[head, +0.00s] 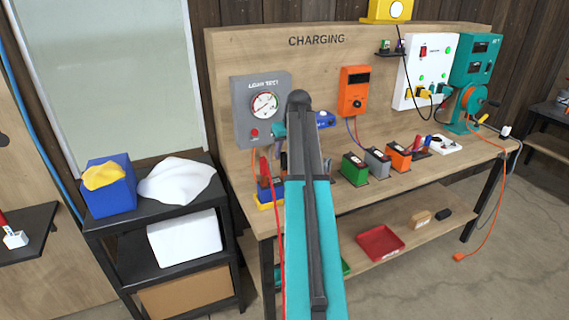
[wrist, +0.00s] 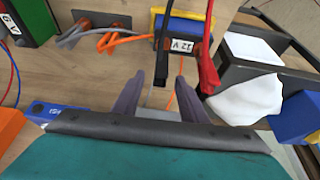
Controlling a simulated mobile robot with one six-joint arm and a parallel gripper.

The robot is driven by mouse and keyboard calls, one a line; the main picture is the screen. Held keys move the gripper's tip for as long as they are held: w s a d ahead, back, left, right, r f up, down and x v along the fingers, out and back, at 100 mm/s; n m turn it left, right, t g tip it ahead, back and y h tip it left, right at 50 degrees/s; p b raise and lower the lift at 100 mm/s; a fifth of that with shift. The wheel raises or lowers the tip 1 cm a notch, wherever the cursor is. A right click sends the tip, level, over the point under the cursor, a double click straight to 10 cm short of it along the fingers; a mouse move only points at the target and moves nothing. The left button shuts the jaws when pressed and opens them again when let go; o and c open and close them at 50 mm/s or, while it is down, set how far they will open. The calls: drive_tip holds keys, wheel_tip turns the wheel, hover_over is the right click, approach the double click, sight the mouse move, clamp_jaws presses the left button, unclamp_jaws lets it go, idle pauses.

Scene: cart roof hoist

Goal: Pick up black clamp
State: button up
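The black clamp (wrist: 162,62) shows in the wrist view, upright against the near side of a blue and yellow 12 V battery (wrist: 183,28). A red clamp (wrist: 207,72) with a red cable is just right of it. My gripper (wrist: 159,78) is open, its two grey-purple fingers spread either side of the black clamp's lower end in the picture. I cannot tell whether they touch it. In the head view the battery (head: 268,197) stands at the bench's left end, the red clamp (head: 264,168) above it. My arm hides much of my gripper, and the black clamp is hard to make out there.
A grey load-test gauge (head: 262,108) is on the back board. A green battery (head: 354,170) and others stand rightward on the bench (head: 340,204). A black shelf cart (head: 150,222) with a blue bin (head: 108,190) and white cloth stands left.

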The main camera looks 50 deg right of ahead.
sight(284, 166)
drive_tip(key=shift+p+x, duration=0.35)
drive_tip(key=shift+x, duration=0.9)
clamp_jaws()
